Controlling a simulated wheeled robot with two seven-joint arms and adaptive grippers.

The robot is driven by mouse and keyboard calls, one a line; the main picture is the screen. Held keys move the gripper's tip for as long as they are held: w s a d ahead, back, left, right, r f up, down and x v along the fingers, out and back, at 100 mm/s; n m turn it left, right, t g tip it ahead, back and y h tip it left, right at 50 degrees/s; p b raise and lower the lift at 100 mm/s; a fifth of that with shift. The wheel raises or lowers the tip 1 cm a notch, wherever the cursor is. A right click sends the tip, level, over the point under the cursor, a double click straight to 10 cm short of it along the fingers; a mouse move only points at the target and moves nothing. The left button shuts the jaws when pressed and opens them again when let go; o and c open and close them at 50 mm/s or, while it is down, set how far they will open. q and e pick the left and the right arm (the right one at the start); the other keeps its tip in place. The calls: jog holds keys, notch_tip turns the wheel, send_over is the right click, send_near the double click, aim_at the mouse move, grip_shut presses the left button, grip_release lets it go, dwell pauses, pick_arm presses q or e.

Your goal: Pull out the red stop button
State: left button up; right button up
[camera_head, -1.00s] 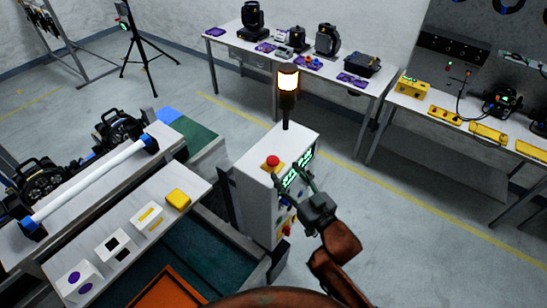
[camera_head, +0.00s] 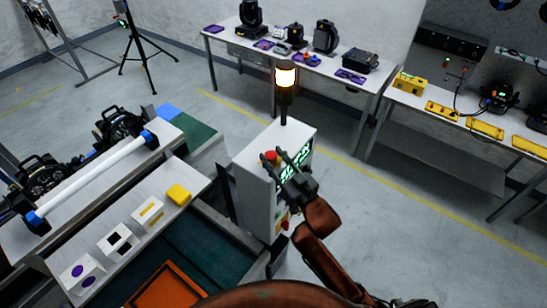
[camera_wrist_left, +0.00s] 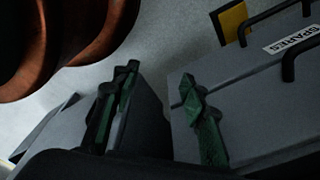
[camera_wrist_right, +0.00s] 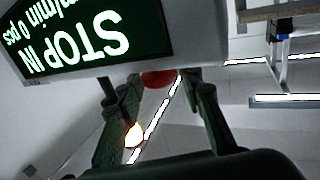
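The red stop button (camera_head: 269,156) sits on top of the white control cabinet (camera_head: 253,187). My right gripper (camera_head: 284,156) is at the cabinet top, with its fingers apart and one fingertip overlapping the button in the head view. In the right wrist view the button (camera_wrist_right: 158,78) shows between the two open fingertips (camera_wrist_right: 148,84), partly cut off by the cabinet's screen housing. I cannot tell whether a finger touches it. My left gripper (camera_wrist_left: 160,85) is open and empty in the left wrist view; it does not show in the head view.
A lit signal lamp (camera_head: 285,76) stands on a post at the cabinet's back. The green screen (camera_wrist_right: 85,40) reads "STOP IN". An orange bin (camera_head: 166,287) is in front. Open floor lies right.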

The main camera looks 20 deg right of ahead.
pick_arm(q)
jog(key=shift+s, duration=0.45)
pick_arm(e)
grip_shut()
jog(key=shift+r, duration=0.1)
jog(key=shift+r+p, duration=0.7)
jog(key=shift+p, duration=0.4)
pick_arm(q)
jog(key=shift+a+r, duration=0.1)
jog(key=shift+r, duration=0.85)
pick_arm(e)
jog(key=shift+o, duration=0.2)
grip_release()
jog(key=o, duration=0.4)
jog(key=shift+f, duration=0.1)
